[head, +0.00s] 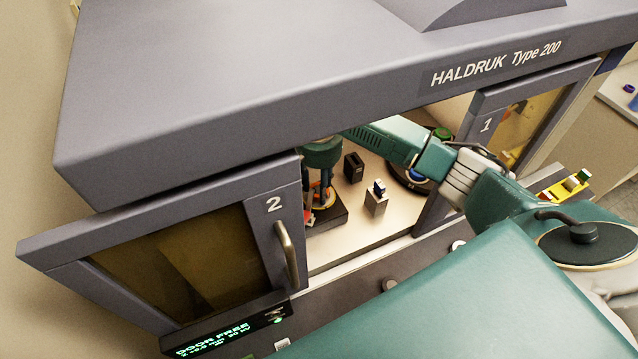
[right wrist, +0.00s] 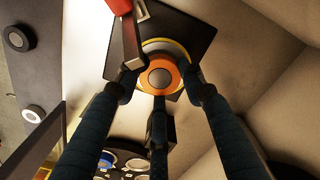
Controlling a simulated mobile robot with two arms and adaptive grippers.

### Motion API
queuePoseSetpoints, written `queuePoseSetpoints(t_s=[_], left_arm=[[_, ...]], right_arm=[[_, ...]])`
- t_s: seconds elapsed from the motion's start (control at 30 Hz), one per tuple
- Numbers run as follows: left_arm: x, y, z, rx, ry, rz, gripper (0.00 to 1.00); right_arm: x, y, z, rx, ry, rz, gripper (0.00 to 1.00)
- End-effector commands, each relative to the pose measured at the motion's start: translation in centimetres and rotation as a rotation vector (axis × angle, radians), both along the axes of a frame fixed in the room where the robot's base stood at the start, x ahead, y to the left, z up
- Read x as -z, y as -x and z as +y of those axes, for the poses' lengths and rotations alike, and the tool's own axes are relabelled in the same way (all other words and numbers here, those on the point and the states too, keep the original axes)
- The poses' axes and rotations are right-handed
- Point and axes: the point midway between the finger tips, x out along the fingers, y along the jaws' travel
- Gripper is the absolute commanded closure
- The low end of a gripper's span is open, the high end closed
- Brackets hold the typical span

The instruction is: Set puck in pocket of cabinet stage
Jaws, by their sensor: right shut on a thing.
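The puck (right wrist: 161,77) is orange with a grey centre. My right gripper (head: 320,190) is inside the cabinet, pointing down, with its fingers shut around the puck. In the right wrist view the fingers (right wrist: 158,85) touch the puck's edge. The cabinet stage (head: 331,219) is a dark square block; its plate shows in the right wrist view (right wrist: 196,40). The puck lies over a pale and yellow ring on the stage. The pocket is hidden under the puck, and I cannot tell whether the puck is seated or just above. My left gripper is not in view.
A red-ended lever (right wrist: 122,8) reaches over the stage beside the puck. A black block (head: 353,168) and a small post with a blue top (head: 376,203) stand nearby. Door 2 (head: 180,255) and door 1 (head: 520,110) flank the opening. A round dark holder (right wrist: 125,160) lies behind.

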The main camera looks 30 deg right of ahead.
Motion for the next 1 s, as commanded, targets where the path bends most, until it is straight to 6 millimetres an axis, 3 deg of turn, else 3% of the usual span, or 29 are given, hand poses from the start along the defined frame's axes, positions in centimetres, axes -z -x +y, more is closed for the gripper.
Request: queuePoseSetpoints(t_s=[0.67,0.7,0.8,1.0], left_arm=[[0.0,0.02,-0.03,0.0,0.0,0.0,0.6],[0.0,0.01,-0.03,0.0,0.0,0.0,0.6],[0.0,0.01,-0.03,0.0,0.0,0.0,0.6],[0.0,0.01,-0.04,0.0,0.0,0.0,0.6]], right_arm=[[0.81,-0.03,0.04,0.0,-0.001,-0.001,1.0],[0.81,-0.03,0.04,0.0,-0.001,-0.001,0.57],[0.81,-0.03,0.04,0.0,-0.001,-0.001,0.39],[0.81,-0.03,0.03,0.0,-0.001,-0.001,0.39]])
